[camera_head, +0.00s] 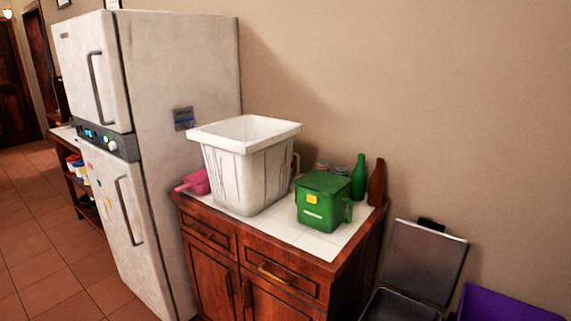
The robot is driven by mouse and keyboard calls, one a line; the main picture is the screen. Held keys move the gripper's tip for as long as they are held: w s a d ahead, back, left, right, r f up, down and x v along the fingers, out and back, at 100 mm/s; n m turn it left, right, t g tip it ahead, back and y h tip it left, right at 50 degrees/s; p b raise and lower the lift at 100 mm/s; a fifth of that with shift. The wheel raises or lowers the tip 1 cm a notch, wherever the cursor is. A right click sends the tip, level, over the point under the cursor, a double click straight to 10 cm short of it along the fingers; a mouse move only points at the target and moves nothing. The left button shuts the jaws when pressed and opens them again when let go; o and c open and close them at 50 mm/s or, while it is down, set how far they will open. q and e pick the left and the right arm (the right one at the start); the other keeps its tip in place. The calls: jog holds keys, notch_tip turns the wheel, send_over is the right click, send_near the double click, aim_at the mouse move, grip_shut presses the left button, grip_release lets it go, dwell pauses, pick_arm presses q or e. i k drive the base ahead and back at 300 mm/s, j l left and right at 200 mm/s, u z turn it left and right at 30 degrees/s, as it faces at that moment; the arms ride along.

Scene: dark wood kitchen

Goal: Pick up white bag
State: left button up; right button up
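A large white open-topped container (247,170) stands upright on the counter beside the fridge. It has a wide rim and ribbed, tapering sides, and looks more like a tub or bin than a soft bag. Its inside is mostly hidden. I see no other white thing that looks like a bag. Neither of my grippers is in view.
The wooden cabinet's white tiled top (305,238) also holds a pink container (196,182), a green lidded box (322,203), a green bottle (359,178) and a brown bottle (377,184). The white fridge (187,95) stands left. An open grey bin (425,262) and a purple container (505,303) are at right.

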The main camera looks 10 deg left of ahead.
aim_at(248, 158)
jog(key=i+j+z, duration=0.1)
jog(key=j+z, duration=0.15)
jog(key=j, duration=0.15)
jog(key=j+z, duration=0.25)
jog(key=j, duration=0.2)
jog(key=i+j+z, duration=0.2)
jog(key=j, duration=1.65)
jog(key=k+j+z, duration=0.1)
jog(key=j, duration=0.8)
